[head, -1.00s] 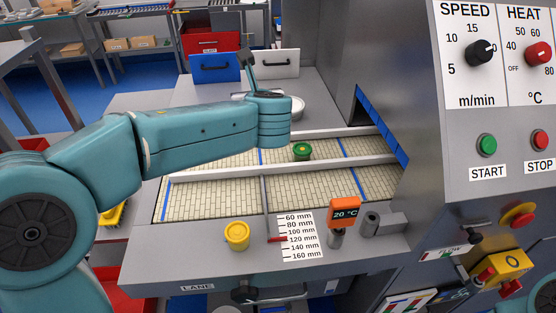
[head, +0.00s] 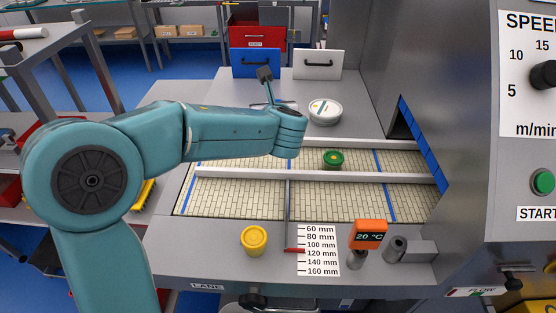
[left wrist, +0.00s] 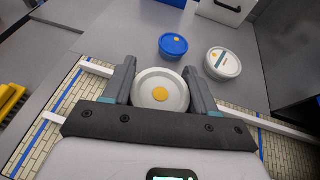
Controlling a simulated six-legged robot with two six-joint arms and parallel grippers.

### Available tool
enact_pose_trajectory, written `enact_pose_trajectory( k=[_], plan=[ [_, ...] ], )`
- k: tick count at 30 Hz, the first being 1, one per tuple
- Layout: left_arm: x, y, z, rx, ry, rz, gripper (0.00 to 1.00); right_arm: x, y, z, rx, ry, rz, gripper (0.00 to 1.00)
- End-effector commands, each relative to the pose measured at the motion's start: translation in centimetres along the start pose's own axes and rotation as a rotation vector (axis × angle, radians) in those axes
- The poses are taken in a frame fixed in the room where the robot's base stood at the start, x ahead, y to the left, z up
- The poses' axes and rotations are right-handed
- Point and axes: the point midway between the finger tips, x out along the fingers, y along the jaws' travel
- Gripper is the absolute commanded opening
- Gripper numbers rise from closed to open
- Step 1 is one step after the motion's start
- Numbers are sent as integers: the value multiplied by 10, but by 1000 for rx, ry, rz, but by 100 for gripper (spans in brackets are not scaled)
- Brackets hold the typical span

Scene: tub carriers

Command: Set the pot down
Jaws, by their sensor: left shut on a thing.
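A round white pot with an orange-yellow dot on its lid (left wrist: 150,82) sits between the two grey fingers of my left gripper (left wrist: 159,69), which is shut on it. In the left wrist view it shows over the conveyor's far rail and the grey deck behind; its height above them cannot be told. In the head view my left wrist hides the gripper and the pot. A green pot (head: 333,159) stands on the far lane of the tiled belt (head: 230,197). A yellow pot (head: 254,240) stands on the front ledge. My right gripper is out of view.
A white tub with marks on its lid (head: 325,111) and a blue-lidded tub (left wrist: 173,45) stand on the rear deck. A blue bin (head: 255,63) and a white bin (head: 318,64) are behind. A tunnel housing (head: 450,110) bounds the right. The near lane is clear.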

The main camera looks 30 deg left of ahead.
Motion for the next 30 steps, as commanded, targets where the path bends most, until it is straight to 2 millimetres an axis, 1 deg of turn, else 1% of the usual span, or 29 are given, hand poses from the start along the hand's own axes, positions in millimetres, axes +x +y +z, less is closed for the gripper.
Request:
enact_pose_trajectory(
  k=[1, 3, 6, 9, 14, 18, 21, 24, 30],
  plan=[
    [8, 0, -18, 6, 4, 1, 26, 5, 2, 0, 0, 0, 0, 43],
    [16, -1, -38, 6, 5, 1, 26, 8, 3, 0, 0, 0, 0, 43],
    [26, -2, -62, 6, 4, -1, 26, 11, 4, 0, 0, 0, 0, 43],
    [34, -4, -80, 4, 3, -2, 26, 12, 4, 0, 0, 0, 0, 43],
    [41, -5, -93, 2, 0, -2, 26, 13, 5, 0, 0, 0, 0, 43],
    [49, -5, -115, 4, 3, -3, 26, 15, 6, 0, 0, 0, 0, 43],
    [55, -5, -127, 2, 1, -2, 26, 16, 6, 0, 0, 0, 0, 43],
    [57, -5, -132, 0, 0, -3, 26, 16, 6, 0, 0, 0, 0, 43],
    [57, -5, -132, -1, -1, -4, 26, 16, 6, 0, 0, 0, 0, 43]
  ],
)
